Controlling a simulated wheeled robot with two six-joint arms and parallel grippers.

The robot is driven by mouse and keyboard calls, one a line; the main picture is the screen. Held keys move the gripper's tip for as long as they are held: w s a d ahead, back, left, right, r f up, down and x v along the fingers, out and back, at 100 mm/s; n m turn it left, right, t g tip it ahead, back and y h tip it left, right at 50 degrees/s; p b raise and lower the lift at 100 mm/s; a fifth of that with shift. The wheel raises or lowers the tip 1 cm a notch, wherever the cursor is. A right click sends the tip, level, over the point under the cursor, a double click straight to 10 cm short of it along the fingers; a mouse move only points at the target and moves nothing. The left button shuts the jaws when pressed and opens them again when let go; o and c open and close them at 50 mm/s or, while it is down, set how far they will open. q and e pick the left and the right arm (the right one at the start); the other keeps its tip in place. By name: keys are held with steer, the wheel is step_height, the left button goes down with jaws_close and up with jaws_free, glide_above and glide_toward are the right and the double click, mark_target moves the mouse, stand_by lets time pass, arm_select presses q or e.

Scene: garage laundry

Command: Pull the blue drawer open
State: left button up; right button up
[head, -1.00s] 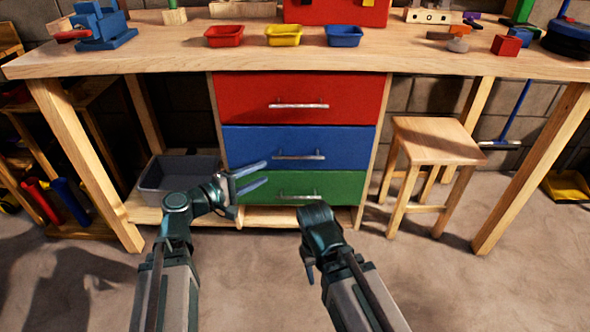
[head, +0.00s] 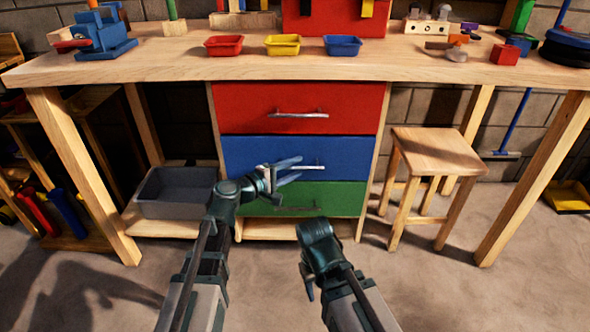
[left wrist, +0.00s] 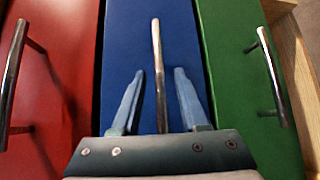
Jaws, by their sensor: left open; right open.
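The blue drawer (head: 345,155) is the middle one of three under the workbench and looks closed, flush with its neighbours. Its metal bar handle (head: 312,168) is partly hidden behind my left gripper. My left gripper (head: 300,170) is open in front of the handle's left part. In the left wrist view the blue drawer (left wrist: 176,40) fills the middle, and its handle (left wrist: 157,60) runs between the two open fingers of my left gripper (left wrist: 158,100), touching neither visibly. My right gripper (head: 309,290) hangs low in front of the drawers, pointing down, with its fingers partly hidden.
The red drawer (head: 250,105) is above and the green drawer (head: 340,198) below, both closed with bar handles. A grey bin (head: 175,208) stands left on the low shelf. A wooden stool (head: 440,150) stands right. Floor in front is clear.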

arm_select(q)
steer(key=shift+w+d, duration=0.2)
steer(key=shift+d, duration=0.05)
jaws_close()
stand_by(1.4)
